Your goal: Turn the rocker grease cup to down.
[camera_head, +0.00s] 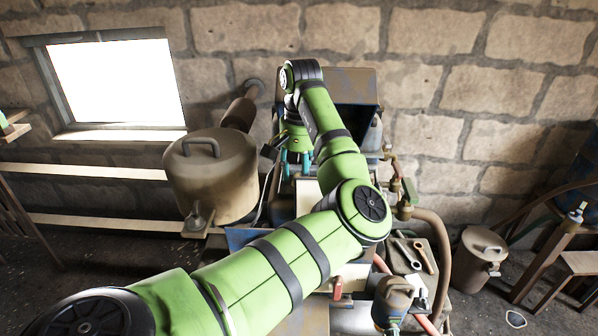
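My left arm comes in from the lower left and reaches across the engine (350,88). Its gripper (295,166) hangs downward behind the forearm, with teal finger parts low over the middle of the engine. The fingertips and whatever is between them are too small and partly covered to make out. I cannot tell for certain which fitting is the rocker grease cup. A brass fitting (405,208) with a green part stands right of the arm. A tan-capped cylinder (394,292) stands at the near right. My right gripper is not in view.
A large tan tank (213,175) with a top handle stands left of the gripper. A tray (411,256) with tools lies right of the arm. A lidded can (480,258) stands on the floor at right, near a wooden bench (548,250). A stone wall closes the back.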

